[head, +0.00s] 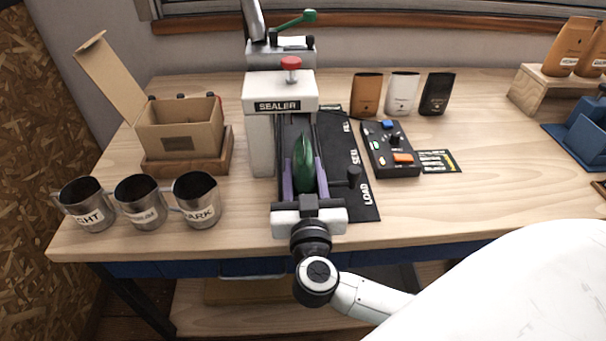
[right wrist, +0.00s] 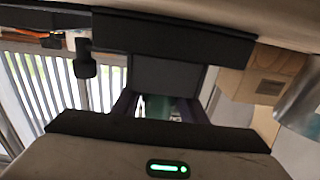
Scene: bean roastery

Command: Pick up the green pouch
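The green pouch (head: 304,165) stands in the sealer's channel and shows its narrow side in the head view. My right gripper (head: 304,172) reaches in from the front edge of the table. Its two purple fingers are apart, one on each side of the pouch, and look open around it. In the right wrist view the pouch (right wrist: 160,108) shows as a green patch between the fingers (right wrist: 155,108), with a light gap at its left. Its lower part is hidden. My left gripper is not in view.
The sealer (head: 262,132) rises just behind and left of the pouch. A control box (head: 393,165) is to the right. Several metal cups (head: 140,213) and a cardboard box (head: 178,140) are left. Three pouches, including a white one (head: 402,93), stand behind.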

